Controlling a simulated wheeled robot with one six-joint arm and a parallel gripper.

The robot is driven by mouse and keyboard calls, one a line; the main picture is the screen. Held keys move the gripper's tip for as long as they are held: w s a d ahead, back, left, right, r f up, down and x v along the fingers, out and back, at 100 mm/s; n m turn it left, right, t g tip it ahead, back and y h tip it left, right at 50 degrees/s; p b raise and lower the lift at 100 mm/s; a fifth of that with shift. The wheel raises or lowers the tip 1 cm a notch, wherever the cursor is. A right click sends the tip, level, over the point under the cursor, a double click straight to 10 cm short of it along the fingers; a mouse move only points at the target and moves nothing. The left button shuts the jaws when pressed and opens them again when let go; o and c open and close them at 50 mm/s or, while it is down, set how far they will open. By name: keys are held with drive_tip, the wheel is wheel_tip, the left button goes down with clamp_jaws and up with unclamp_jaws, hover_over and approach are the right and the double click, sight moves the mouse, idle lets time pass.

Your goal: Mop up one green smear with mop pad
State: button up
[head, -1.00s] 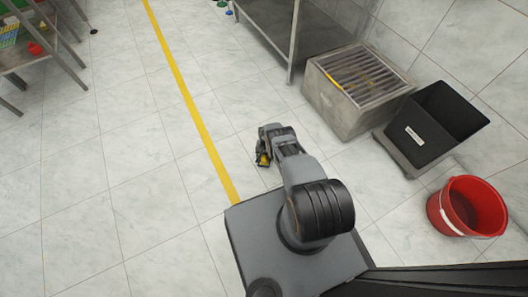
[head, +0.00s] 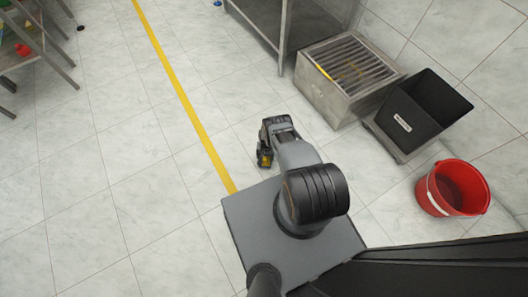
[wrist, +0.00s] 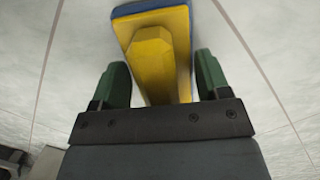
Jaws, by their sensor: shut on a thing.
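The mop pad shows in the wrist view as a yellow block-like handle (wrist: 152,55) on a yellow base with a blue edge (wrist: 150,9) at its far end. My gripper (wrist: 163,80) has its two green-tipped fingers on either side of the handle and is shut on it. In the head view my gripper (head: 265,148) points down over the tiles, right of the yellow line, with a little of the yellow mop pad (head: 265,160) showing. The pad's underside is hidden, and I cannot tell whether it touches the floor. I see no green smear in either current view.
A grated metal box (head: 350,70), a black bin (head: 415,110) and a red bucket (head: 452,187) stand at the right. A steel table (head: 290,25) is at the top. Shelving (head: 40,45) stands at the far left. The floor along the yellow line (head: 180,88) is clear.

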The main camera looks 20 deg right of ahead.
drive_tip(key=shift+s+d+r+p, duration=0.15)
drive_tip(key=shift+s+p, duration=0.4)
drive_tip(key=shift+s, duration=0.65)
drive_tip(key=shift+s+d+p, duration=0.1)
drive_tip(key=shift+s+p, duration=0.45)
drive_tip(key=shift+s, duration=0.6)
drive_tip(key=shift+s+d+p, duration=0.15)
drive_tip(key=shift+s+p, duration=0.1)
drive_tip(key=shift+s, duration=0.75)
drive_tip(key=shift+s+d+p, duration=0.1)
drive_tip(key=shift+s+p, duration=0.1)
drive_tip(key=shift+s, duration=0.8)
drive_tip(key=shift+r+p, duration=2.15)
drive_tip(key=shift+r, duration=0.7)
drive_tip(key=shift+r+p, duration=0.9)
drive_tip(key=shift+r, duration=0.6)
drive_tip(key=shift+w, duration=0.1)
